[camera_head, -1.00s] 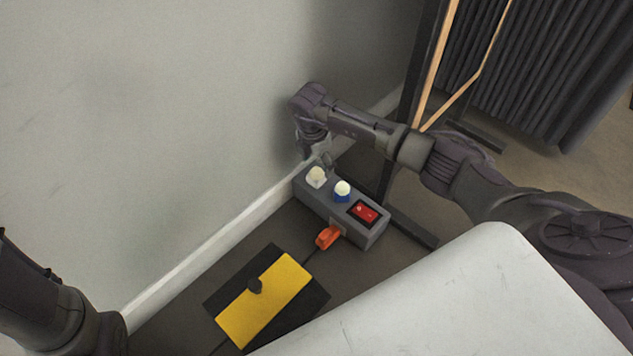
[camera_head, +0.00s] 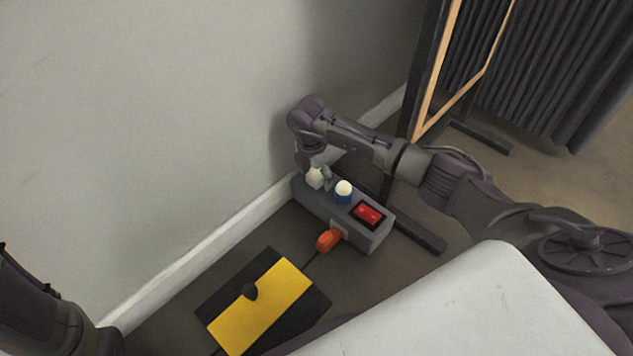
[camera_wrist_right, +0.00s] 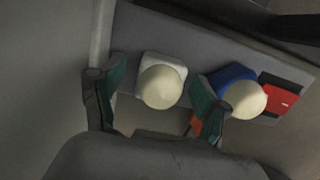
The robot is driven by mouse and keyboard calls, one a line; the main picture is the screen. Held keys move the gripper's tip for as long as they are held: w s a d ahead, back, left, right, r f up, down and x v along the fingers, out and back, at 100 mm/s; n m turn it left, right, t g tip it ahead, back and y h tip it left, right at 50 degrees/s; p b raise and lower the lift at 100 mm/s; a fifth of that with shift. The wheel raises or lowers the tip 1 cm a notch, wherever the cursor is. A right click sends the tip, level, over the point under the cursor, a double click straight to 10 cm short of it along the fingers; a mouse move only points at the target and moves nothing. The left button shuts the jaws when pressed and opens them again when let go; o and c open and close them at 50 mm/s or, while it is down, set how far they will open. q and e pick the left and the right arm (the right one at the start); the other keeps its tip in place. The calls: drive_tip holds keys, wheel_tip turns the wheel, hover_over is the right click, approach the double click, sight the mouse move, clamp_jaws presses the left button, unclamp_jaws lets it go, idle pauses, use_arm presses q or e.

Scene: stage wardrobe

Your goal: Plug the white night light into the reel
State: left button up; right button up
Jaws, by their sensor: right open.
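The white night light (camera_head: 314,180), with a cream dome, stands on the far left end of the long grey block (camera_head: 348,231), which I take for the reel. In the right wrist view the night light (camera_wrist_right: 163,84) lies between the spread fingers of my right gripper (camera_wrist_right: 158,90). The gripper is open around it, with a gap at each finger. In the head view this gripper (camera_head: 316,173) reaches down over that end. How deep the night light sits in the block is hidden. Only part of my left arm shows; its gripper is out of view.
A blue night light (camera_head: 343,192) stands beside the right finger, then a red switch (camera_head: 368,213). An orange plug (camera_head: 328,239) is at the block's front side, its cord leading to a yellow and black plate (camera_head: 262,305). The wall is close left; a rack stands behind.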

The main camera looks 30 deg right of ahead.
drive_tip(key=shift+r, duration=0.1)
drive_tip(key=shift+c, duration=0.2)
drive_tip(key=c, duration=1.1)
drive_tip(key=shift+c, duration=0.2)
wheel_tip(320, 180, up, 10)
drive_tip(key=p, duration=0.7)
drive_tip(key=shift+p, duration=0.35)
